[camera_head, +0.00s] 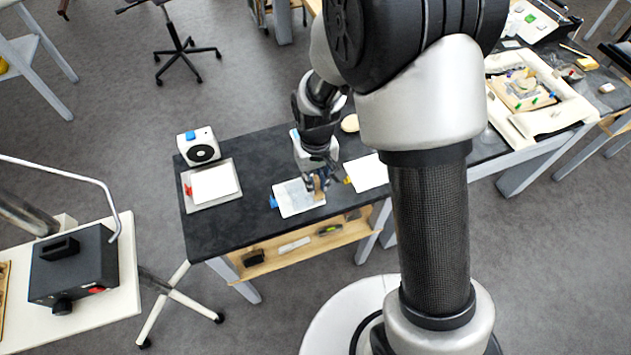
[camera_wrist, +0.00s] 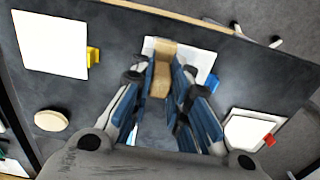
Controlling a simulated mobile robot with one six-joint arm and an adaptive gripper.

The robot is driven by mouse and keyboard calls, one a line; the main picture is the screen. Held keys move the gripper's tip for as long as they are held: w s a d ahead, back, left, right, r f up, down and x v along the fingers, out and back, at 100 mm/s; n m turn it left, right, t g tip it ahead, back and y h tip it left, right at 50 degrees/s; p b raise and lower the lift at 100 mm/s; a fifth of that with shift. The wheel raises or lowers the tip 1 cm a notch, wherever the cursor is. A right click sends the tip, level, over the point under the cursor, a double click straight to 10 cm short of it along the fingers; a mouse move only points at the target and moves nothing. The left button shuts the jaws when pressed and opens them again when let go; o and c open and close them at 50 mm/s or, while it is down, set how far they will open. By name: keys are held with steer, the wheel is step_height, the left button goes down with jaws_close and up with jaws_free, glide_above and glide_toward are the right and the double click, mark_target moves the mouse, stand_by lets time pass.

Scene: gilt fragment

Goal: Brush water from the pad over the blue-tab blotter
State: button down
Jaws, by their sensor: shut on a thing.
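The blue-tab blotter (camera_head: 291,203) is a white sheet lying near the front edge of the dark table, its blue tab (camera_head: 273,201) on the left. It also shows in the wrist view (camera_wrist: 205,61), partly hidden by my fingers. My gripper (camera_head: 317,181) points down over its right part and is shut on a tan, flat-handled tool (camera_wrist: 162,68), apparently the brush. Its bristles are hidden, and I cannot tell whether it touches the blotter. A round cream disc (camera_head: 350,123), possibly the pad, lies farther back; it also shows in the wrist view (camera_wrist: 51,120).
A yellow-tab sheet (camera_head: 366,173) lies just right of my gripper. A red-tab sheet (camera_head: 214,184) lies at the left. A white box with a black circle (camera_head: 198,147) stands behind it. A shelf (camera_head: 300,248) with small items is below the front edge.

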steer(key=shift+r+p, duration=0.7)
steer(key=shift+r, duration=0.45)
steer(key=shift+f, duration=0.1)
